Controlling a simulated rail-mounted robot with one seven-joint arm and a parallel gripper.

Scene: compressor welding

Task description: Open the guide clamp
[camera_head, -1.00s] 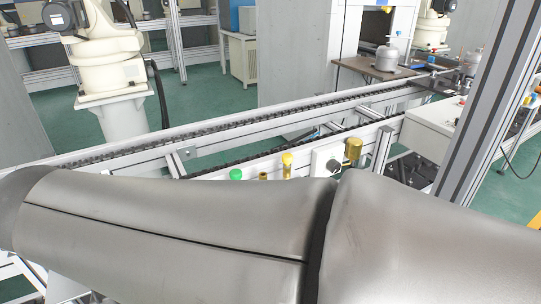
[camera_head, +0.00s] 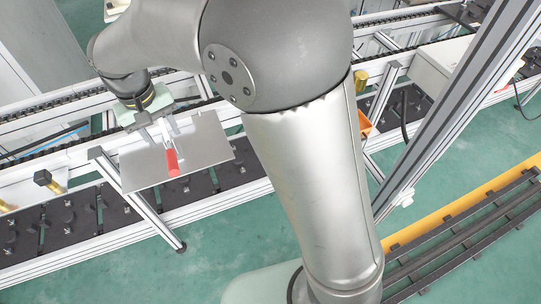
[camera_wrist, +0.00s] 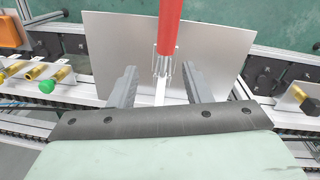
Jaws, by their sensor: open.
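The guide clamp has a red handle (camera_head: 172,163) and a metal linkage, and it sits at a flat grey plate (camera_head: 212,140). In the wrist view the red handle (camera_wrist: 170,28) points away from me at top centre, over the plate (camera_wrist: 112,50). My gripper (camera_wrist: 158,70) is open, with its two dark fingers apart on either side of the clamp's metal linkage. No finger visibly touches the clamp. In the head view my gripper (camera_head: 158,128) is at the plate's upper edge, just beyond the red handle. The exact gap between fingers and clamp cannot be told.
Conveyor rails (camera_head: 60,150) run along both sides of the plate. Brass fittings and a green knob (camera_wrist: 47,86) stand left in the wrist view. An orange box (camera_wrist: 12,30) is at the upper left. An aluminium post (camera_head: 455,105) stands right of my arm.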

